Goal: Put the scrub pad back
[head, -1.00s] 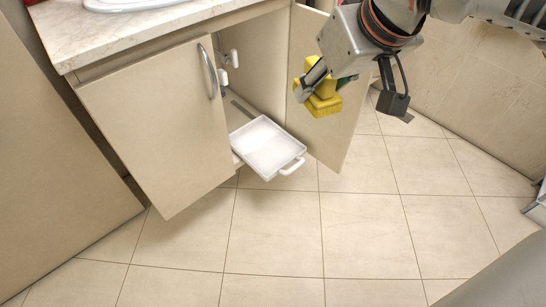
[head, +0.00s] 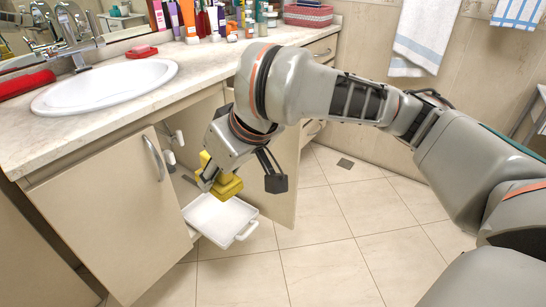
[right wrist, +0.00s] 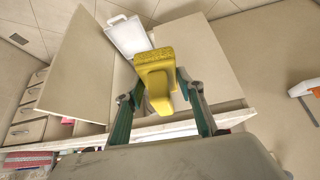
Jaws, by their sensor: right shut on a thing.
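The yellow scrub pad (head: 227,187) is held in my right gripper (head: 207,183), in front of the open vanity cabinet. In the right wrist view the scrub pad (right wrist: 154,62) sits between the two fingers of the right gripper (right wrist: 160,92), which is shut on it. A white tray with a handle (head: 218,219) sticks out of the cabinet's bottom, below the pad in the head view. The tray also shows in the right wrist view (right wrist: 127,37), beyond the pad.
Two cabinet doors stand open, the left one (head: 112,215) and the right one (head: 284,180), on either side of the tray. The countertop (head: 75,143) carries a sink (head: 105,88) and several bottles. The tiled floor (head: 330,240) in front is clear.

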